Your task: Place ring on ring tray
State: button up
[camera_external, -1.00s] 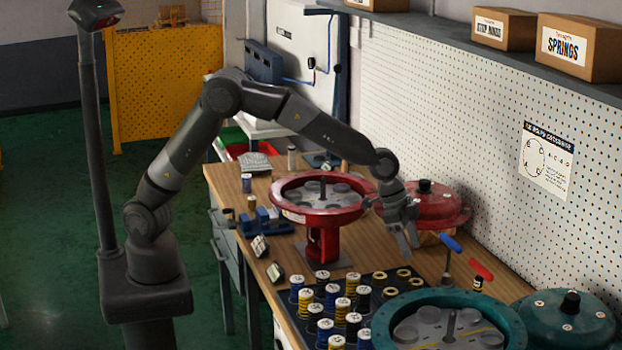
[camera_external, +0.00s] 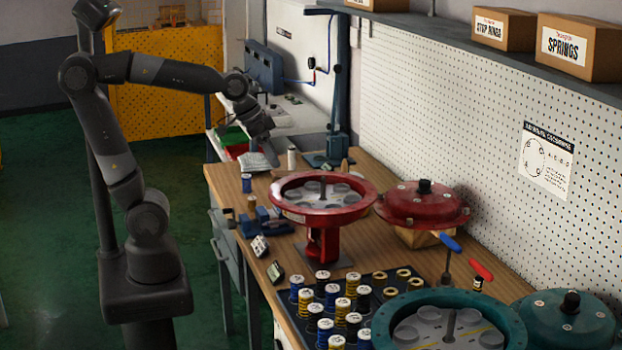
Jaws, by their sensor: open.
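Several gold rings (camera_external: 403,273) lie on the far right part of a dark tray (camera_external: 338,279) at the front of the bench, beside blue, yellow and black springs (camera_external: 323,297). I cannot tell whether this dark tray is the ring tray. My gripper (camera_external: 271,156) is open at the far left end of the bench, near a white cylinder (camera_external: 292,158). It is well away from the gold rings. Its fingers are small in this view, and I see no ring between them.
A red valve body (camera_external: 323,240) stands mid-bench, with a red domed cover (camera_external: 424,207) to its right. A teal valve body (camera_external: 385,330) and teal cover (camera_external: 568,325) are at the front right. Blue-handled (camera_external: 451,242) and red-handled (camera_external: 480,271) tools stand between them.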

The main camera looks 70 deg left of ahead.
jog(key=s+a+f+n, duration=0.1)
jog(key=s+a, duration=0.1)
jog(key=s, duration=0.3)
jog(key=s+a+f+n+y, duration=0.1)
jog(key=s+a, duration=0.1)
jog(key=s, duration=0.3)
jog(key=shift+a+f, duration=0.25)
jog(key=shift+f, duration=0.05)
